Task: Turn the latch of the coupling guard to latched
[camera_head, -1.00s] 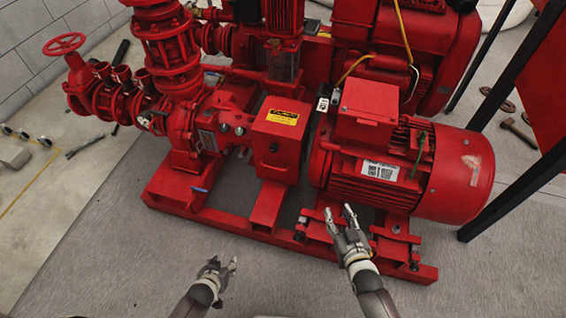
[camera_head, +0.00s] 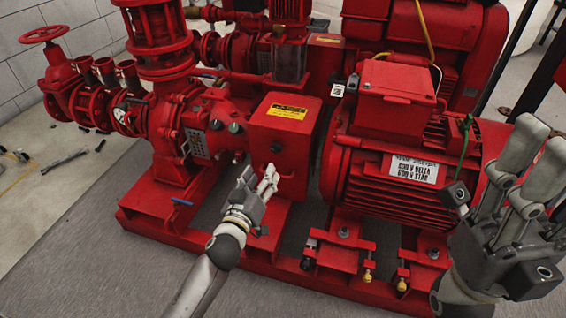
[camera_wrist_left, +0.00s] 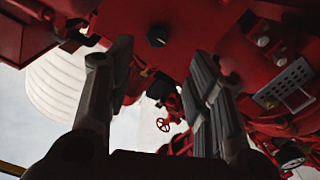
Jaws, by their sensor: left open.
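The coupling guard (camera_head: 284,128) is a red box with a yellow label on top, between pump and motor. A small dark round knob (camera_head: 276,147), which looks like its latch, sits on its front face. In the left wrist view the knob (camera_wrist_left: 157,36) shows beyond and between the fingertips, with a pale mark; I cannot tell its setting. My left gripper (camera_head: 259,171) is open and empty, just in front of the guard and below the knob, apparently not touching it. My right gripper (camera_head: 540,140) is open and empty, raised near the camera at the right.
The red motor (camera_head: 410,180) stands right of the guard, with a terminal box on top. The pump casing (camera_head: 190,125) and pipework with a handwheel (camera_head: 44,34) are at the left. The red base frame (camera_head: 150,225) runs along the front.

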